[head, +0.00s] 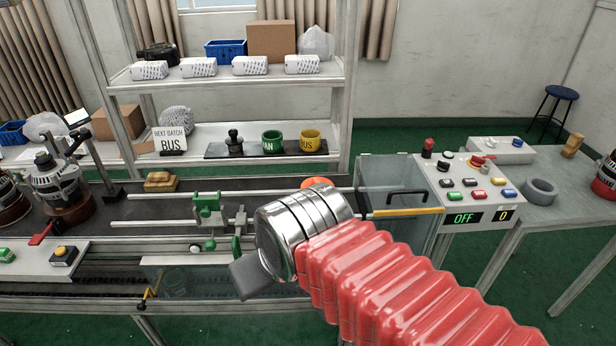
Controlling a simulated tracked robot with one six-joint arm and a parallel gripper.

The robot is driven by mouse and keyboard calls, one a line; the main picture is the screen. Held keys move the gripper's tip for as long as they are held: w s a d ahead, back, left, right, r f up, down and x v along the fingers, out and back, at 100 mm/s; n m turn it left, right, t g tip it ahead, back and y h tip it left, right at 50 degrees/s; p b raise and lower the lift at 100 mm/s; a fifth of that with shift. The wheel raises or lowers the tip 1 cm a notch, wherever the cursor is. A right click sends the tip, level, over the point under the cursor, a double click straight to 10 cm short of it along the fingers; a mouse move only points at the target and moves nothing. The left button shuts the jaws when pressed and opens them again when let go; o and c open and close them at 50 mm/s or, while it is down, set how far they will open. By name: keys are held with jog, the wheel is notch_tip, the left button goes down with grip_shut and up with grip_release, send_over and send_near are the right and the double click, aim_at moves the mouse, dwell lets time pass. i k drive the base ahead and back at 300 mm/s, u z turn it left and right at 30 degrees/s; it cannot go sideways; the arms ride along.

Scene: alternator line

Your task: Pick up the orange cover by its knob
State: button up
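A small orange piece (317,183), which may be the orange cover, shows just above the metal cuff of my arm. The arm hides most of it, and I cannot make out a knob. My arm, in a red bellows sleeve, reaches in from the lower right over the line. At its end a dark grey part of my gripper (250,277) sticks out at the lower left of the cuff. The fingertips are hidden, so I cannot tell whether it is open or shut, or how far it is from the orange piece.
A conveyor line with green clamps (207,208) runs behind my arm. A clear guard box (388,180) and a control panel (470,185) reading OFF stand to the right. An alternator (60,185) sits at left. Shelves (230,72) with cartons and cups (272,142) stand behind.

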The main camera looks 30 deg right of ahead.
aim_at(309, 182)
jog(key=i, duration=1.1)
jog(key=z, duration=0.45)
